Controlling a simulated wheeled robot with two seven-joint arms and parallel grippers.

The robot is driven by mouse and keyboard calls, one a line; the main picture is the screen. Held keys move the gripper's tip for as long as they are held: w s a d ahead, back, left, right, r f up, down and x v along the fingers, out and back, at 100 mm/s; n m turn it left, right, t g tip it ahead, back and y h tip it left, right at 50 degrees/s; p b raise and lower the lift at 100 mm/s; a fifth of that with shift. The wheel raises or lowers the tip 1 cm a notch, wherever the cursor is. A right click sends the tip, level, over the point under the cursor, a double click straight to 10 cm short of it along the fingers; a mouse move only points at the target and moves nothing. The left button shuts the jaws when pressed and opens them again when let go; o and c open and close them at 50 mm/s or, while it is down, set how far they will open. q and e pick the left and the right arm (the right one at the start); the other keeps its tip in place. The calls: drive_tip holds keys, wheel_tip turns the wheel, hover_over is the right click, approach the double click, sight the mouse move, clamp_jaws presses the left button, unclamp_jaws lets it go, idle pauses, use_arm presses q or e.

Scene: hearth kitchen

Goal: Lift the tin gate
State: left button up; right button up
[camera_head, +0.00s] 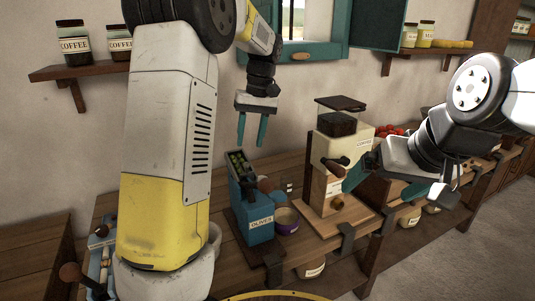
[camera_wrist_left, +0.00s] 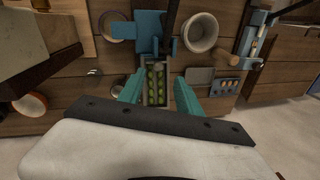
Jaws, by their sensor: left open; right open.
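A blue tin dispenser with an OLIVES label (camera_head: 261,224) stands on the wooden counter. Its upright chute holds green olives (camera_head: 238,162). In the left wrist view its blue top part (camera_wrist_left: 150,32) lies above the row of olives (camera_wrist_left: 156,82). I cannot clearly make out which part is the gate. My left gripper (camera_head: 252,134) points down above the chute, open and empty; in the left wrist view its teal fingers (camera_wrist_left: 158,92) stand on either side of the olive row, apart from each other. My right gripper (camera_head: 386,183) is open beside the grinder, partly hidden.
A coffee grinder (camera_head: 331,184) on a wooden base stands right of the dispenser. A purple-banded tub (camera_head: 285,220) sits between them. A white pot (camera_wrist_left: 201,32) is near the dispenser. Black clamps (camera_head: 346,238) line the counter's front edge. A shelf (camera_head: 85,70) holds coffee jars.

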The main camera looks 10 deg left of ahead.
sight(247, 160)
use_arm(q)
drive_tip(key=f, duration=0.5)
drive_tip(key=a+f, duration=0.1)
drive_tip(key=f, duration=0.2)
drive_tip(key=shift+a, duration=0.1)
drive_tip(key=shift+r, duration=0.1)
clamp_jaws()
idle(1.2)
